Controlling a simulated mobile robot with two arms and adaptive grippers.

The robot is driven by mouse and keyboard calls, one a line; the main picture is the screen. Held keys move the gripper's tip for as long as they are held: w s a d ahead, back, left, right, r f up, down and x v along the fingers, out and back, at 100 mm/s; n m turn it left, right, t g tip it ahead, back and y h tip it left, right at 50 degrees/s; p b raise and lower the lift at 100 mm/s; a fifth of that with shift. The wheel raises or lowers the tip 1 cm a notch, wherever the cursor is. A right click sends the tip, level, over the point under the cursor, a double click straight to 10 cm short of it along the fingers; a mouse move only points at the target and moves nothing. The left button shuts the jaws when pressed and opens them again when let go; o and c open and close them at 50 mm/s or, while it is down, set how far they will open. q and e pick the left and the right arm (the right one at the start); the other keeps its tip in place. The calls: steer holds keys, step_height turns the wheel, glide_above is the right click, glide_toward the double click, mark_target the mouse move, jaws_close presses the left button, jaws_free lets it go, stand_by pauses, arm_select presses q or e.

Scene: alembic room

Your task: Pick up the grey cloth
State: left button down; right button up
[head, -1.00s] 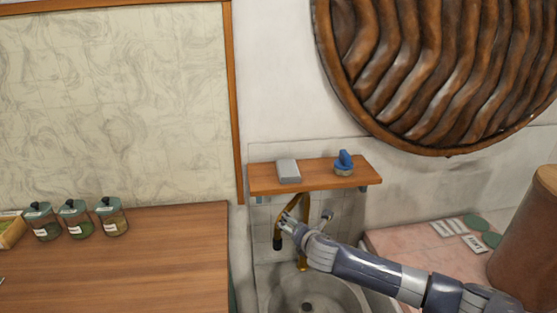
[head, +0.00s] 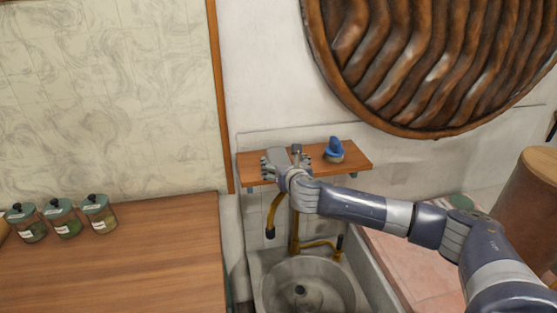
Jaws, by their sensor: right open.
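A wooden wall shelf (head: 355,158) hangs above the sink. The grey cloth (head: 277,154) is at the left part of this shelf, mostly covered by my right gripper, and its grey is hard to tell from the fingers. My right gripper (head: 285,163) is open at the shelf's front edge, over the cloth's place. Whether the fingers touch the cloth cannot be told. My left gripper is not in view.
A blue-topped object (head: 334,151) stands on the shelf, right of my gripper. Below are a brass tap (head: 271,217) and a stone sink (head: 305,290). Several jars (head: 62,218) stand on the wooden counter (head: 150,255) at left. A brown cylinder (head: 530,210) is at right.

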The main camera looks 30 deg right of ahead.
mark_target(279, 157)
steer(key=shift+p+x, duration=0.4)
steer(key=shift+x, duration=2)
steer(key=shift+c, duration=0.3)
steer(key=c, duration=1.1)
